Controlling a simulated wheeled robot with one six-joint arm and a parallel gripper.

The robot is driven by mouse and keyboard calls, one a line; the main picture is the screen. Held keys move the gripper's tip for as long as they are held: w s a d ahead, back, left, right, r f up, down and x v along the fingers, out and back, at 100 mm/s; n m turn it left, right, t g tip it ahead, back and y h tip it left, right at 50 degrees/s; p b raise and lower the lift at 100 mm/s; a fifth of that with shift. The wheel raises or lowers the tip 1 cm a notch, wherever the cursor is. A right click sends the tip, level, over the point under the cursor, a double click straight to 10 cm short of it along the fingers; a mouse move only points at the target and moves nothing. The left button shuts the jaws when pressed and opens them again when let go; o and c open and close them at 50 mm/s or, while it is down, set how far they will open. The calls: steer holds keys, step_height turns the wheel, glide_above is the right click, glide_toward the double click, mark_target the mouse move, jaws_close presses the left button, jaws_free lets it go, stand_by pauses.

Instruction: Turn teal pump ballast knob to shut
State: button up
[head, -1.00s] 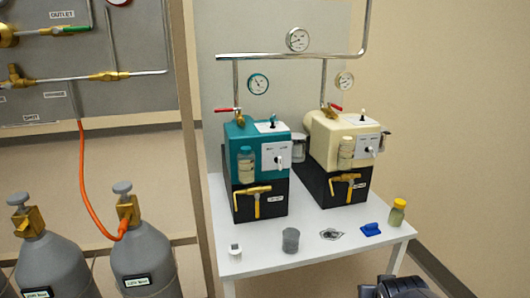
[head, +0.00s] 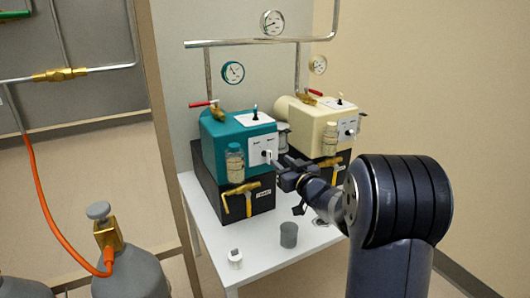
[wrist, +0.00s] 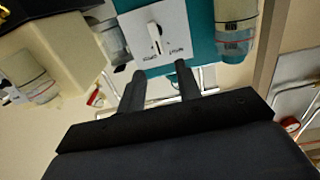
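The teal pump (head: 222,140) stands at the left on the white table, on a black base. Its ballast knob (head: 267,155) is a small white lever on a white plate on the pump's front face. In the wrist view the knob (wrist: 155,36) stands roughly along the picture's vertical, between small labels on the plate (wrist: 175,30) too blurred to read. My gripper (head: 281,166) is just in front of the plate, to the knob's right. In the wrist view my gripper (wrist: 159,70) has its two fingers apart, nothing between them, with the knob beyond the fingertips.
A cream pump (head: 312,124) stands close on the right, behind my arm. A glass bottle (head: 235,165) and a yellow tap (head: 243,193) are on the teal pump's front. A grey cup (head: 288,235) and a small white item (head: 235,257) stand on the table's front part.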

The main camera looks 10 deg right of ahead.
mark_target(270, 153)
steer(key=x, duration=0.8)
steer(key=shift+w+a+f+b, duration=0.1)
steer(key=shift+w+b, duration=0.25)
steer(key=shift+b, duration=0.05)
steer(key=shift+c, duration=0.5)
jaws_close()
